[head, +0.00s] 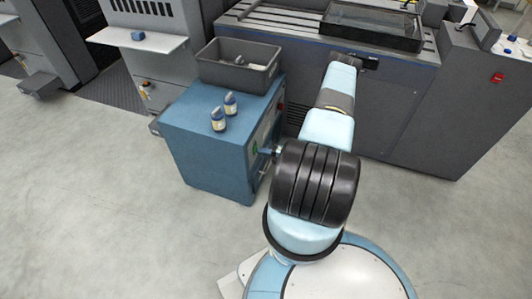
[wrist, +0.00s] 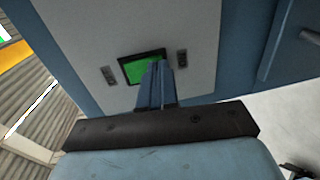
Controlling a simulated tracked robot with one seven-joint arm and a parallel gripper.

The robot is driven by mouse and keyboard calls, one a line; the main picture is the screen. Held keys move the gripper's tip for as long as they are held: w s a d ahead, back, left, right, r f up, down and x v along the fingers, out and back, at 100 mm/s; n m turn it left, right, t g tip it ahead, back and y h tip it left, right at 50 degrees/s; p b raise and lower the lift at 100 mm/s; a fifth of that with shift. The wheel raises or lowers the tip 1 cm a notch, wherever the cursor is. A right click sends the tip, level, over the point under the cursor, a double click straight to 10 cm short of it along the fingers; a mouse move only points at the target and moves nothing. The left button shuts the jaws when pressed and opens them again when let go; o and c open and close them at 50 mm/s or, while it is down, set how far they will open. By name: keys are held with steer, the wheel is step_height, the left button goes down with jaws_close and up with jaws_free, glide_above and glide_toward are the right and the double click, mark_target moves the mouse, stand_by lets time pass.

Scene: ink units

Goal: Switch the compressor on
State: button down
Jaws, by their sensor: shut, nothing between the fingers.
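The compressor appears to be the blue cabinet (head: 200,150) standing on the floor left of my arm. Its pale side panel (wrist: 85,35) fills the middle of the wrist view. A green switch (wrist: 133,70) in a dark frame sits on that panel, with a small dark fitting on each side. It also shows as a small green patch in the head view (head: 254,147). My gripper (wrist: 158,65) is shut and empty, its blue fingertips overlapping the right part of the switch. I cannot tell whether they touch it. In the head view, my black arm joint hides most of the gripper.
On the cabinet top stand a grey bin (head: 238,66) and two small bottles (head: 218,118) (head: 231,103). Large grey machines stand behind and at the right, one with a dark tray (head: 372,25). The floor left and in front of the cabinet is clear.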

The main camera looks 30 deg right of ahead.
steer(key=shift+w+a+f, duration=0.1)
steer(key=shift+w, duration=0.05)
stand_by(0.3)
steer(key=s+d+f, duration=0.1)
steer(key=s+d, duration=0.7)
steer(key=s, duration=0.3)
steer(key=shift+d+f, duration=0.3)
steer(key=shift+f, duration=0.1)
